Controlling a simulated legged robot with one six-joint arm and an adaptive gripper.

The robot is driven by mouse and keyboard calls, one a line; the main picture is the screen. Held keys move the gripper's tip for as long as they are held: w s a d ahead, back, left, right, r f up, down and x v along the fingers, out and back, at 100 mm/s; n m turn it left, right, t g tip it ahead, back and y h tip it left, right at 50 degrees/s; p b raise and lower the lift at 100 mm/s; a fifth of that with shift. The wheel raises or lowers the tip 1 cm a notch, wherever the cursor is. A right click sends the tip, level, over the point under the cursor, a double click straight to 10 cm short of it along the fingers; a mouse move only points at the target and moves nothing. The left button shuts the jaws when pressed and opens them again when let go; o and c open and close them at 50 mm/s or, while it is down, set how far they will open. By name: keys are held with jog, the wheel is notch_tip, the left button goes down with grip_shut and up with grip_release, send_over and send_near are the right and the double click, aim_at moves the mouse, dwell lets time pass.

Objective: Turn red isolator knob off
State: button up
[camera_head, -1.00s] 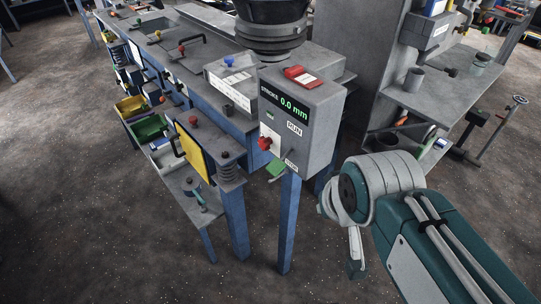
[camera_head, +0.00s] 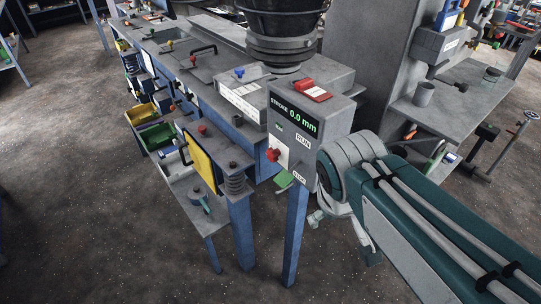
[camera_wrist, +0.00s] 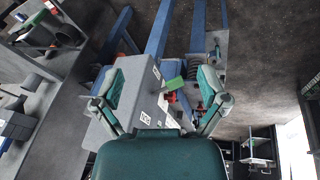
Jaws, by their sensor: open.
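The red isolator knob (camera_head: 273,154) sits on a pale plate on the front of the grey control box (camera_head: 338,112). RUN and STOP labels are beside it, and a display above reads "STROKE 0.0 mm". In the head view my gripper is mostly hidden by my arm, below and right of the box.
A yellow panel (camera_head: 200,160) and a spring (camera_head: 236,180) stand left of the knob. A blue leg (camera_head: 295,235) is below the box. Grey shelving (camera_head: 440,110) stands right; the front floor is clear.

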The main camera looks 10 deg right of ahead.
jog(key=w+f+n+g+h, duration=0.2)
jog(key=w+n+h, duration=0.2)
jog(key=w+n, duration=0.15)
jog(key=n+t+h, duration=0.8)
jog(key=n+h, duration=0.2)
jog(key=n, duration=0.6)
send_near(269, 156)
jog(key=x, duration=1)
jog(key=shift+w+d+f, duration=0.1)
jog(key=shift+w+d, duration=0.1)
jog(key=shift+d, duration=0.1)
jog(key=c, duration=1.2)
